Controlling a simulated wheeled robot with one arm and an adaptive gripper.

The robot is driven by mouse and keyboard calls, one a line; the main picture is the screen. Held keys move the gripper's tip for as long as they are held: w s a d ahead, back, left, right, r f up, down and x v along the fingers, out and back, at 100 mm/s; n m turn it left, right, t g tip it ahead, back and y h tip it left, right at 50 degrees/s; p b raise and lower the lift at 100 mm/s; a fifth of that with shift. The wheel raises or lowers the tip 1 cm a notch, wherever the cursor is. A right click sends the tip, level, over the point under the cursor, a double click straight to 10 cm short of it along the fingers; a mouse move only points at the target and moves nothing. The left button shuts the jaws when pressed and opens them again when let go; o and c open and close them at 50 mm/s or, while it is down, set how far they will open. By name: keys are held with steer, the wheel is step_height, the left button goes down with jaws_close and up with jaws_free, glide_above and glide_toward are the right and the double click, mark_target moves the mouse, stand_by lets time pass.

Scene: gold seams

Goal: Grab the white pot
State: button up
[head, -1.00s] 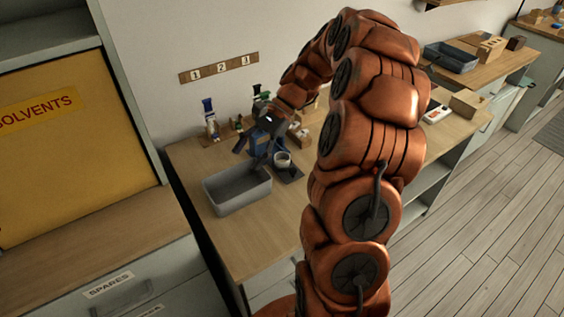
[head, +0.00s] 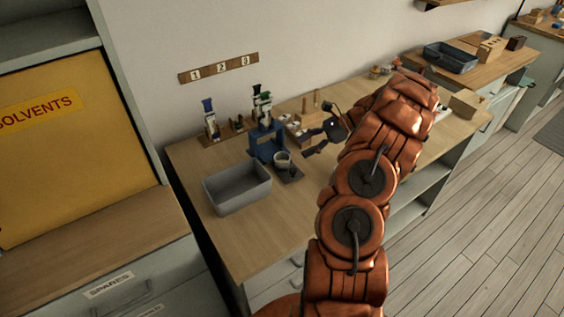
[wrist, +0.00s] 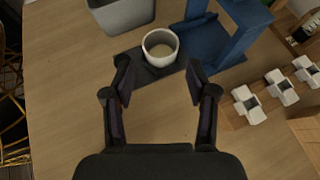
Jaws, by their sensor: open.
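The white pot (wrist: 160,46) is a small round cup, open at the top, with a pale beige inside. It stands on a dark flat pad (wrist: 146,72) on the bench. In the head view the pot (head: 282,160) is in front of a blue stand. My gripper (wrist: 160,82) is open and empty, with its two fingers apart and the pot beyond the tips, roughly between them. In the head view my gripper (head: 308,142) is to the right of the pot, apart from it.
A grey bin (head: 238,190) stands left of the pot. The blue stand (head: 266,142) rises close behind it. Bench top in front of the pot is clear.

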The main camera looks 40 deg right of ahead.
mark_target(286, 156)
steer(key=shift+x, duration=0.85)
steer(key=shift+p+x, duration=1.2)
steer(key=shift+x, duration=1.75)
steer(key=c, duration=0.4)
steer(key=shift+c, duration=0.2)
